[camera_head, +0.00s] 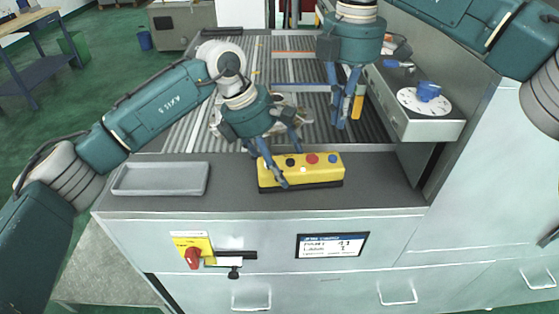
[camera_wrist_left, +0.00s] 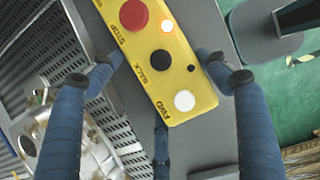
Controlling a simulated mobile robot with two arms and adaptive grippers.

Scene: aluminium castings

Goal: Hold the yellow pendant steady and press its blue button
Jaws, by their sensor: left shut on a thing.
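The yellow pendant (camera_head: 312,174) lies on the grey worktop near its front edge, with white, black, red and blue buttons in a row. Its blue button (camera_head: 333,158) is at the right end. My left gripper (camera_head: 276,168) is shut on the pendant's left part, its fingers around the sides. In the left wrist view the fingers flank the pendant (camera_wrist_left: 176,75) near the white and black buttons; the blue button is out of that view. My right gripper (camera_head: 343,122) hangs above the ribbed bed behind the pendant, fingertips together and apart from it.
A grey tray (camera_head: 160,193) stands on the worktop at left. An aluminium casting (camera_wrist_left: 85,135) lies behind my left gripper. A raised shelf (camera_head: 428,127) at right carries a white disc and a blue piece. Worktop right of the pendant is clear.

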